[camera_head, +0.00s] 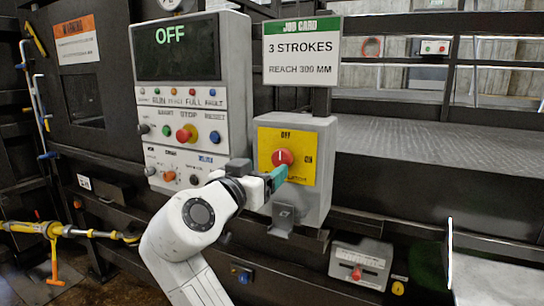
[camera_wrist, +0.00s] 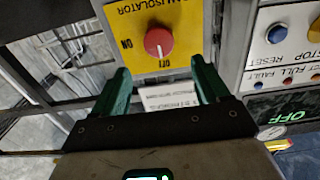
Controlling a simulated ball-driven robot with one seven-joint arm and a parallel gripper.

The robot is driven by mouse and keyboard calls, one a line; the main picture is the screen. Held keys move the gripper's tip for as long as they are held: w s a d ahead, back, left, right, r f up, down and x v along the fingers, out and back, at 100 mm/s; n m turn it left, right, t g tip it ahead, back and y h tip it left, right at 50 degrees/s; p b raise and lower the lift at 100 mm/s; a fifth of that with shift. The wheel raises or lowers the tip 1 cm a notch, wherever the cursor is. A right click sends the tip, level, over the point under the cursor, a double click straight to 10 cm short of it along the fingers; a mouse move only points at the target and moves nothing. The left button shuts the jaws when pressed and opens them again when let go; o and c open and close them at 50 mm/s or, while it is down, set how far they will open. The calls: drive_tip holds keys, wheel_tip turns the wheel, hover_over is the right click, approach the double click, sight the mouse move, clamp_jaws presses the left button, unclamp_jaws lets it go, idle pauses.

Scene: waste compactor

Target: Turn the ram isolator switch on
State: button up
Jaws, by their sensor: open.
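The ram isolator switch is a red round knob (camera_head: 284,157) on a yellow plate (camera_head: 304,140) fixed to a grey box (camera_head: 326,190). OFF is marked at its top and ON at its right. The knob's white mark points toward OFF. In the wrist view, turned over, the knob (camera_wrist: 158,41) shows ahead of and between my fingertips. My gripper (camera_head: 277,176) has teal fingers just in front of the plate's lower left, near the knob. In the wrist view my gripper (camera_wrist: 160,70) is open and empty, its fingers apart from the knob.
A control panel (camera_head: 183,110) with a screen reading OFF, several buttons and a red stop button (camera_head: 187,134) stands left of the box. A job card (camera_head: 301,50) reads 3 strokes, reach 300 mm. A small grey box with a red knob (camera_head: 361,265) sits lower right.

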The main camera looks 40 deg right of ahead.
sight(280, 159)
drive_tip(key=p+x, duration=0.2)
drive_tip(key=x, duration=0.6)
drive_tip(key=shift+d+f, duration=0.1)
drive_tip(key=shift+d, duration=0.1)
drive_tip(key=shift+c, duration=0.2)
drive_tip(key=c, duration=1)
